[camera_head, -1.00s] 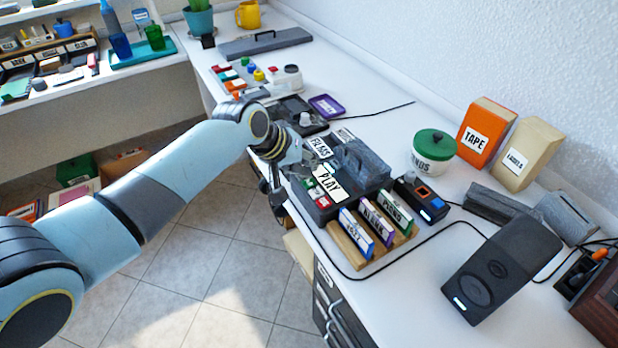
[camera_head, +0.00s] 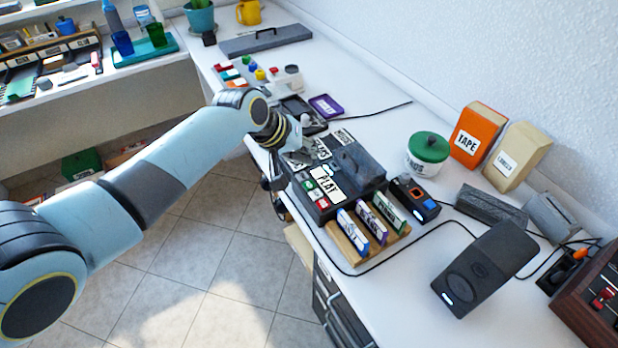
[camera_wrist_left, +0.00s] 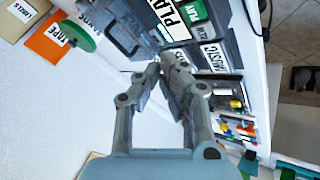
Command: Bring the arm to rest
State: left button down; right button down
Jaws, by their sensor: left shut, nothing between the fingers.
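My left arm reaches in from the left in the head view, with its wrist over the near edge of the white counter. My left gripper (camera_head: 298,157) is beside the left end of the dark player box (camera_head: 359,169), which carries a PLAY label (camera_head: 325,187). In the left wrist view the two fingers of the gripper (camera_wrist_left: 164,68) meet at their tips, with nothing between them. The player and its PLAY label (camera_wrist_left: 174,17) show beyond the fingertips there. Whether the fingers touch anything is unclear. My right gripper is not in view.
Labelled cases stand in a wooden rack (camera_head: 350,237) in front of the player. A green-lidded jar (camera_head: 427,153), an orange TAPE box (camera_head: 477,134) and a black speaker (camera_head: 484,268) stand to the right. The floor (camera_head: 215,245) beside the counter is open.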

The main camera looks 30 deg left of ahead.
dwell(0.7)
pick_arm(q)
jog(key=shift+s, duration=0.25)
jog(key=s+a+r+m+g+y, duration=0.15)
jog(key=s+r, duration=0.25)
jog(key=s, duration=0.5)
jog(key=s+r+m+g+y, duration=0.1)
jog(key=s+r+m, duration=0.25)
jog(key=s, duration=0.65)
jog(key=s+r+m+g+y, duration=0.1)
jog(key=s+r, duration=0.4)
jog(key=s, duration=0.4)
notch_tip(320, 180, down, 34)
jog(key=s+a+g+b, duration=0.1)
jog(key=s+a+b, duration=0.15)
jog(key=b, duration=0.55)
jog(key=s+f+g+b, duration=0.1)
jog(key=s+f+b, duration=0.2)
jog(key=s+f, duration=0.6)
jog(key=s+a+f+b, duration=0.1)
jog(key=s+f+b, duration=0.2)
jog(key=s+f, duration=0.6)
notch_tip(320, 180, down, 5)
jog(key=shift+r+n+g+b, duration=0.1)
jog(key=shift+n+g+b, duration=0.2)
jog(key=shift+g, duration=0.05)
